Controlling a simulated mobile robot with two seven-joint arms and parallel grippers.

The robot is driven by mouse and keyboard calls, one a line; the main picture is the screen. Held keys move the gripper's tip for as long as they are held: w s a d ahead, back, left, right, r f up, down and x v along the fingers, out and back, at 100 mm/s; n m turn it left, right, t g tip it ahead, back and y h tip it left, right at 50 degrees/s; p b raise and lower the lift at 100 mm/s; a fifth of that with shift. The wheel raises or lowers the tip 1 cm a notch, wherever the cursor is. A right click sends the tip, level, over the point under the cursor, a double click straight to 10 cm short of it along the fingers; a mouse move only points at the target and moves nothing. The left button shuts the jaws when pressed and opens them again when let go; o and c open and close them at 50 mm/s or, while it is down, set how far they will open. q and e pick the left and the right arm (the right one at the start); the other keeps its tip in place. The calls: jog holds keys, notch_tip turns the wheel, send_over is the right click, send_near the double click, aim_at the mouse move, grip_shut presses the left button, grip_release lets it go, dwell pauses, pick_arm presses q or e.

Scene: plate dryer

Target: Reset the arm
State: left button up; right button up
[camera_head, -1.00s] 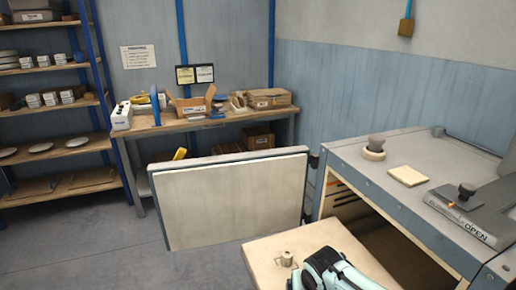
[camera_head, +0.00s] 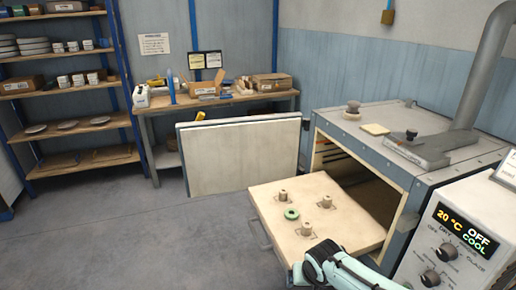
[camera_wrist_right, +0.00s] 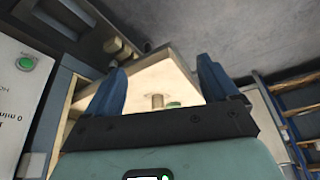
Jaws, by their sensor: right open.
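My right arm (camera_head: 338,268) comes in from the bottom edge of the head view, beside the near edge of the dryer's pulled-out tray (camera_head: 352,212). In the right wrist view, my right gripper (camera_wrist_right: 160,70) has its two blue fingers spread with nothing between them. The tray's pale slab and a peg (camera_wrist_right: 157,101) show beyond the fingers. The tray bears several short pegs and a green ring (camera_head: 292,214) lying among them. The dryer (camera_head: 425,168) has its door (camera_head: 245,157) swung open. My left gripper is not in view.
A control panel (camera_head: 458,243) reads 20 °C, OFF and COOL at the lower right. A workbench (camera_head: 220,103) with boxes stands against the back wall. A storage rack (camera_head: 75,125) stands at the left. The floor (camera_head: 160,230) left of the tray is clear.

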jog(key=s+f+g+y+p, duration=0.1)
jog(key=s+f+g, duration=0.25)
jog(key=f, duration=1.35)
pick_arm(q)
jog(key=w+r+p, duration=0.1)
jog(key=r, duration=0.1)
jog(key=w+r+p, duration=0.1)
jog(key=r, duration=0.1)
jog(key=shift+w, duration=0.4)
pick_arm(e)
jog(key=s+f+m+y, duration=0.1)
jog(key=s+f, duration=0.4)
jog(key=s, duration=0.3)
jog(key=s+f+m+g, duration=0.1)
jog(key=s+f, duration=0.5)
jog(key=s, duration=0.3)
jog(key=s+f+m+g+y, duration=0.1)
jog(key=s+f, duration=0.4)
jog(key=s, duration=0.4)
jog(key=shift+a+f+m+y, duration=0.3)
jog(key=shift+a+f+m, duration=0.05)
jog(key=shift+m, duration=0.05)
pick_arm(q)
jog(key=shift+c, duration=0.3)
